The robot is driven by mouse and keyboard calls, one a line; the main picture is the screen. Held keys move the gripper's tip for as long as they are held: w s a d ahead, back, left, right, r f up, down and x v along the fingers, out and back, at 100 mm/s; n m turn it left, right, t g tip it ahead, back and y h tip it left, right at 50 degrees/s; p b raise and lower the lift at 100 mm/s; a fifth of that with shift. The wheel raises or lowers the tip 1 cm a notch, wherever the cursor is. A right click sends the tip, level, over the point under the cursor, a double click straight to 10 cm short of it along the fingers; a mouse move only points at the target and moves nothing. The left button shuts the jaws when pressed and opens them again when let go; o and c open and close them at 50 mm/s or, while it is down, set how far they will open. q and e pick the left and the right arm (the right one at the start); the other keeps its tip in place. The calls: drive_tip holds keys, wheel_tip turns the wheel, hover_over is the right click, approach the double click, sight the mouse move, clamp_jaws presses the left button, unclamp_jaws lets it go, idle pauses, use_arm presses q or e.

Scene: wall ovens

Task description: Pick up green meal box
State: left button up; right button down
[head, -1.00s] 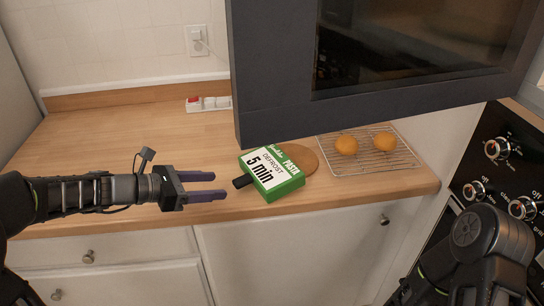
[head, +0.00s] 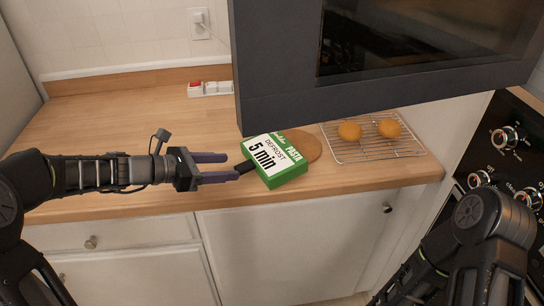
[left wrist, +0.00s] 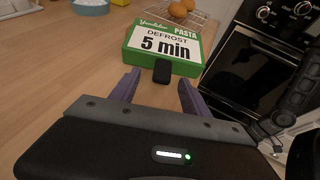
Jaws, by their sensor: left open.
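The green meal box (head: 290,176) lies on the wooden counter with a white label reading "PASTA DEFROST 5 min". A short black handle or tab sticks out of its near left side toward my left gripper. My left gripper (head: 226,167) is open just left of the box, with the tip of the black tab near its fingertips. In the left wrist view the box (left wrist: 163,58) is straight ahead, and the black tab (left wrist: 162,72) lies between and just beyond the two purple fingers. My right arm shows at the lower right, but its gripper is not visible.
A round wooden board (head: 309,146) lies behind the box. A wire rack (head: 372,150) with two orange-brown buns stands to the right. A dark microwave (head: 385,95) hangs over the counter. The counter's front edge is close below the box.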

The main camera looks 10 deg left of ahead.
sight(240, 167)
use_arm(q)
drive_tip(key=shift+d, duration=0.1)
drive_tip(key=x, duration=0.5)
drive_tip(key=shift+s+d+f+p, duration=0.15)
drive_tip(key=shift+p, duration=0.2)
drive_tip(key=shift+c, duration=0.5)
clamp_jaws()
idle(0.4)
